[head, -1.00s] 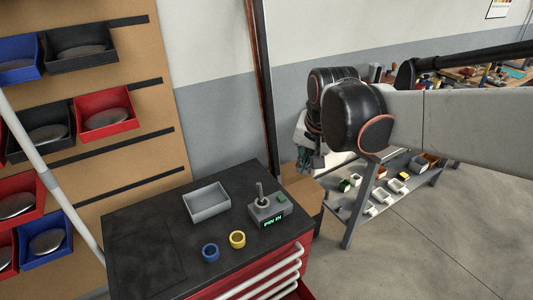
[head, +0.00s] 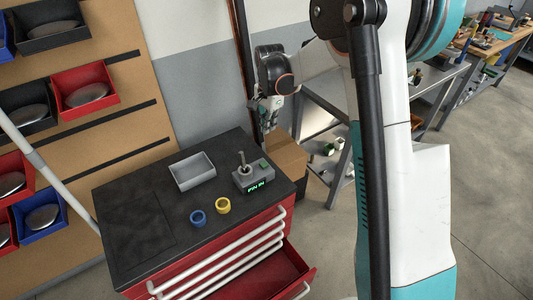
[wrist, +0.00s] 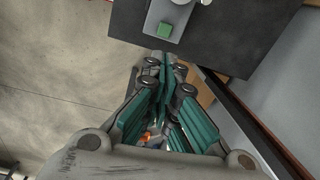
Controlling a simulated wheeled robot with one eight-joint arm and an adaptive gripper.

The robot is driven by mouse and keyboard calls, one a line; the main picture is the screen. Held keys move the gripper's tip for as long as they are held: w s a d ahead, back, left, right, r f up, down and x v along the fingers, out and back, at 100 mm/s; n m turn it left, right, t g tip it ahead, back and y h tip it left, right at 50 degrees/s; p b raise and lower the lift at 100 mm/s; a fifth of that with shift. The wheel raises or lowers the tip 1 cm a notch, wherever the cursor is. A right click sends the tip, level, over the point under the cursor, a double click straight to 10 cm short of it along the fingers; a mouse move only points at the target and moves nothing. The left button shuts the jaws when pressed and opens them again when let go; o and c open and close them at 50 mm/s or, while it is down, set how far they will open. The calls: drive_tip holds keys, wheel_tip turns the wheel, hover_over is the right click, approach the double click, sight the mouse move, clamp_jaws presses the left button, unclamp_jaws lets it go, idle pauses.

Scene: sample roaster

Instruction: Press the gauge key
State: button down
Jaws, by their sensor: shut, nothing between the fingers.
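The gauge (head: 252,184) is a small grey box on the dark top of the red cabinet, near its right edge. A grey pin stands up from it, and its front display glows with green text that seems to read "PIN IN". The green key (head: 263,164) is on its upper right corner; in the wrist view the key (wrist: 165,30) shows at the top. My gripper (head: 266,124) is beyond the gauge in the head view, apart from it. In the wrist view my gripper (wrist: 165,64) has its fingers together and empty, with the key past the tips.
A grey tray (head: 192,171), a blue ring (head: 197,218) and a yellow ring (head: 223,205) share the cabinet top (head: 135,222). A red drawer (head: 272,284) stands open below. A cardboard box (head: 288,157) and a metal bench are to the right.

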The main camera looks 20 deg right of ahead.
sight(264, 165)
drive_tip(key=shift+m+g, duration=0.3)
drive_tip(key=shift+m, duration=0.3)
drive_tip(key=f, duration=0.1)
drive_tip(key=w+f, duration=0.1)
drive_tip(key=f, duration=0.1)
drive_tip(key=shift+w+d+f+p, duration=0.1)
drive_tip(key=shift+w+f+p, duration=0.2)
drive_tip(key=shift+w+f, duration=0.1)
wheel_tip(264, 165, down, 14)
drive_tip(key=b, duration=0.4)
drive_tip(key=shift+r, duration=0.25)
drive_tip(key=shift+f, duration=0.2)
drive_tip(key=shift+f, duration=0.1)
